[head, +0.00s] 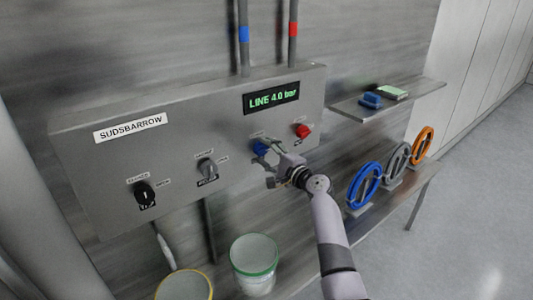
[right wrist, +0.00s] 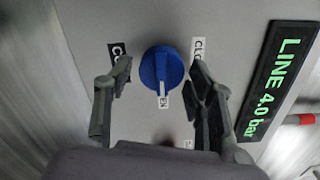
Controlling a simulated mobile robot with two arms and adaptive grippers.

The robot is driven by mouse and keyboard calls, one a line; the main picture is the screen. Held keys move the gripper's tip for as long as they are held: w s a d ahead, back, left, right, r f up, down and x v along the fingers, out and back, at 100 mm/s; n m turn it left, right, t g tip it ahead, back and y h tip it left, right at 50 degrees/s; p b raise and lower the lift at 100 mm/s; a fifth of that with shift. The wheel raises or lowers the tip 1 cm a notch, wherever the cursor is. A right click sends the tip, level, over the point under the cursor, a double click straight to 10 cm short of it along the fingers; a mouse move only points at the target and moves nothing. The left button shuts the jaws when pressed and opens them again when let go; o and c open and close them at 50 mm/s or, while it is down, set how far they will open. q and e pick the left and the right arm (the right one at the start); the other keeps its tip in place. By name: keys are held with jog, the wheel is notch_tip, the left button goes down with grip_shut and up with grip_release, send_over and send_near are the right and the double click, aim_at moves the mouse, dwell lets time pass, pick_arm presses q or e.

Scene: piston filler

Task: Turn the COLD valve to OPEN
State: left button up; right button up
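The COLD valve is a blue knob (right wrist: 160,68) on the grey panel; in the head view the blue knob (head: 260,147) is partly behind my right gripper (head: 272,162). In the right wrist view my right gripper (right wrist: 160,80) is open, one finger on each side of the knob, with gaps showing. The knob's white mark points down in that view, at a small label (right wrist: 162,103) whose visible letters look like the end of OPEN. A label starting CLO (right wrist: 196,48) is to the right; a dark label starting CO (right wrist: 118,52) is to the left. My left gripper is not in view.
A red knob (head: 302,131) is close by on the right. A display (head: 271,97) reads LINE 4.0 bar. Buckets (head: 254,262) stand below. Blue (head: 364,186), grey and orange handwheels stand on the right; a shelf (head: 350,107) is above them.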

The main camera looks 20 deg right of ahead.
jog(key=shift+o, duration=0.6)
jog(key=v, duration=1.2)
jog(key=shift+r, duration=0.1)
jog(key=s+a+f+n+g+h+b, duration=0.1)
jog(key=s+f+n+g, duration=0.35)
jog(key=f, duration=1.15)
jog(key=s+a+f+g+h+b, duration=0.15)
jog(key=s+f, duration=0.55)
jog(key=f, duration=0.9)
jog(key=s+a+f+n+g+h, duration=0.1)
jog(key=s+f+n+g+h, duration=0.3)
jog(key=f, duration=1.1)
jog(key=s+f+n+g+b, duration=0.1)
jog(key=s+f+n+g, duration=0.1)
jog(key=s+f, duration=0.75)
jog(key=s+f+n+g, duration=0.1)
jog(key=s+f+n, duration=0.35)
jog(key=s, duration=0.75)
jog(key=s+f+n+g, duration=0.1)
jog(key=s+f, duration=0.3)
jog(key=s, duration=0.6)
jog(key=s+f+n+g+b, duration=0.1)
jog(key=s+f+n+g, duration=0.1)
jog(key=s, duration=0.9)
notch_tip(320, 180, down, 2)
jog(key=shift+n, duration=0.9)
